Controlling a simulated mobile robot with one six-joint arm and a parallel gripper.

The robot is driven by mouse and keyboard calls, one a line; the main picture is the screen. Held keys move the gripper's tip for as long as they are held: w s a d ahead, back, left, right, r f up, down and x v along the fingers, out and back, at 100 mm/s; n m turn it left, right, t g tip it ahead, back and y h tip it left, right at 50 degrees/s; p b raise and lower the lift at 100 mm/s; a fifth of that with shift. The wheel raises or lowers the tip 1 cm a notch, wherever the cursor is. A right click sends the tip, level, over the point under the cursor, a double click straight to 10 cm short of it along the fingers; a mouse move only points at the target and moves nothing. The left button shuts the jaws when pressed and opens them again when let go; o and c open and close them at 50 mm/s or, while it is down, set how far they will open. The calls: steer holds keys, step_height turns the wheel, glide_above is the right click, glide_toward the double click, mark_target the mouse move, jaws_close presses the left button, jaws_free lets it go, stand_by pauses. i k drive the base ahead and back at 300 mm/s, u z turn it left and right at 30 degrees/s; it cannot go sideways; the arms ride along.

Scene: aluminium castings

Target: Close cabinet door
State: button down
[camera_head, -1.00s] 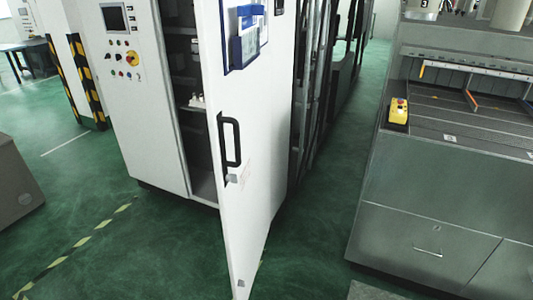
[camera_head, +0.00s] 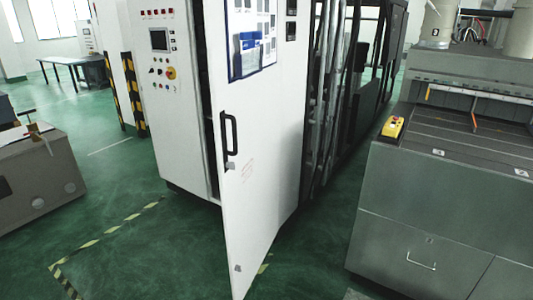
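The white cabinet door (camera_head: 262,150) stands open in the head view, swung out toward me from the white cabinet (camera_head: 188,110). Its black handle (camera_head: 230,133) is on the left part of the door, near its free edge. A narrow dark gap shows between the door and the cabinet front, and little of the inside is visible. A blue document holder (camera_head: 252,53) is fixed high on the door. My gripper is not in view.
A grey machine bench (camera_head: 430,220) with a yellow control box (camera_head: 392,129) stands at the right. A grey block (camera_head: 40,175) is at the left. Green floor (camera_head: 135,240) with striped tape is clear in front of the cabinet.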

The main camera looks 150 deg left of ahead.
mark_target(245, 109)
steer(key=i, duration=0.1)
steer(key=z, duration=0.15)
steer(key=k, duration=0.15)
steer(key=u, duration=3.05)
steer(key=k, duration=0.25)
steer(key=u, duration=1.95)
